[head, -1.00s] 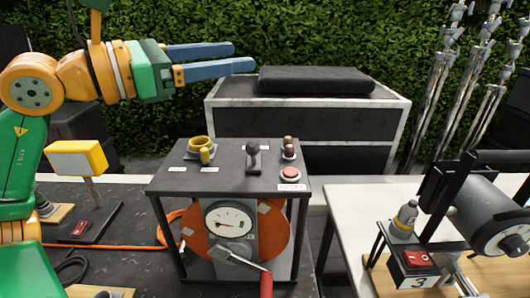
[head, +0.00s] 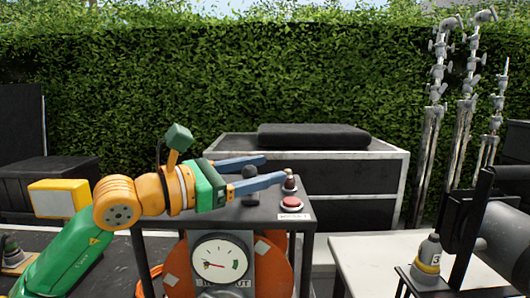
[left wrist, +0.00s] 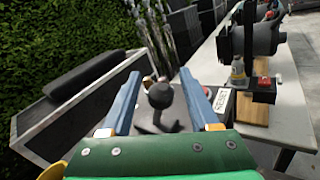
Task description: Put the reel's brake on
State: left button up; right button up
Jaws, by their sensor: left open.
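The orange reel (head: 273,268) stands inside a dark stand (head: 311,217), behind a round white gauge (head: 220,257). A lever with a black ball knob (head: 250,172) rises from the stand's top. My left gripper (head: 274,169) is open, with two blue fingers pointing right at about the knob's height. In the left wrist view the black knob (left wrist: 160,95) shows between the open fingers (left wrist: 160,74), apart from both. In the head view the near finger covers part of the lever. The stand's lower front is out of frame. My right gripper is not in view.
A red button (head: 292,203) and a brown-topped peg (head: 290,180) are at the stand top's right side. A grey case (head: 345,160) with a black pad stands behind. A white table (head: 365,262) at right holds a bottle (head: 428,257).

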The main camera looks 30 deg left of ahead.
pick_arm(q)
jog(key=shift+w+d+r, duration=0.1)
jog(key=shift+w+d, duration=0.1)
jog(key=shift+w, duration=0.2)
jog(key=shift+f, duration=0.2)
grip_shut()
dwell(1.0)
